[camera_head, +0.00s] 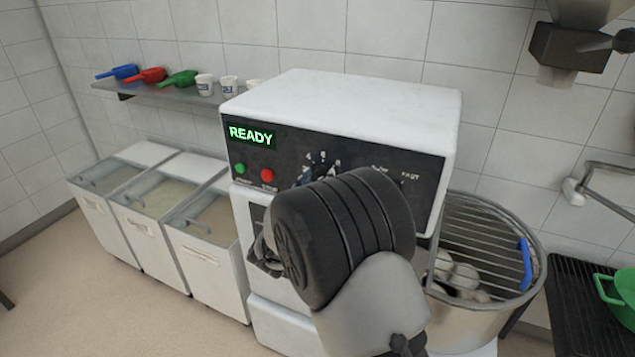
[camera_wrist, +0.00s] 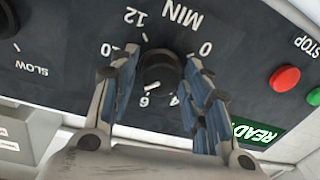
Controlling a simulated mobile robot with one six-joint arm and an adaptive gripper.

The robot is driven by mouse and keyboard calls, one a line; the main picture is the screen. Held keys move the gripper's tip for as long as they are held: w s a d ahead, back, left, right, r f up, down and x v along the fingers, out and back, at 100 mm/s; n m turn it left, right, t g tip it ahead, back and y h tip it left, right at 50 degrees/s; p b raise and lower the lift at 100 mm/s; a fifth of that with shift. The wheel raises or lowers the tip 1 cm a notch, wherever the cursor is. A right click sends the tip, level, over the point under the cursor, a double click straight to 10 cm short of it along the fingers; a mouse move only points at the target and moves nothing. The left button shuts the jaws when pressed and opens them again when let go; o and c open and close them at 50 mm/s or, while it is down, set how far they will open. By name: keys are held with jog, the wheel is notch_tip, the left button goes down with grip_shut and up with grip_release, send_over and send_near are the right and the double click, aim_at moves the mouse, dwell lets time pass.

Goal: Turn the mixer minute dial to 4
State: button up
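The minute dial, a black round knob (camera_wrist: 161,70), sits on the mixer's dark panel (camera_wrist: 75,65) inside a ring of white numbers marked MIN. The wrist view shows it turned over, with 0, 12, 10, 6 and 4 readable. A pale mark shows on the knob near the 6; I cannot tell the exact setting. My gripper (camera_wrist: 163,82) is open, with one blue-padded finger on each side of the knob. I cannot tell if the pads touch it. In the head view my wrist hides most of the dial, and only some numbers (camera_head: 322,158) show above it.
The mixer's display (camera_head: 251,135) reads READY, above a green button (camera_head: 239,168) and a red button (camera_head: 267,175). A second knob (camera_wrist: 8,18), marked SLOW, is beside the dial. The bowl (camera_head: 470,322) with its wire guard stands right; bins (camera_head: 205,262) stand left.

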jog(key=c, duration=0.7)
jog(key=shift+n+p, duration=0.3)
jog(key=shift+p, duration=0.1)
jog(key=n+p, duration=0.2)
jog(key=p, duration=0.1)
jog(key=shift+r+p, duration=0.25)
jog(key=shift+p, duration=0.05)
jog(key=n+p, duration=0.3)
jog(key=p, duration=0.1)
jog(key=shift+n, duration=0.4)
jog(key=n+g+p, duration=0.1)
jog(key=n+p, duration=0.7)
jog(key=n, duration=0.2)
jog(key=shift+h+p, duration=0.35)
jog(key=shift+h, duration=0.05)
jog(key=shift+n, duration=0.4)
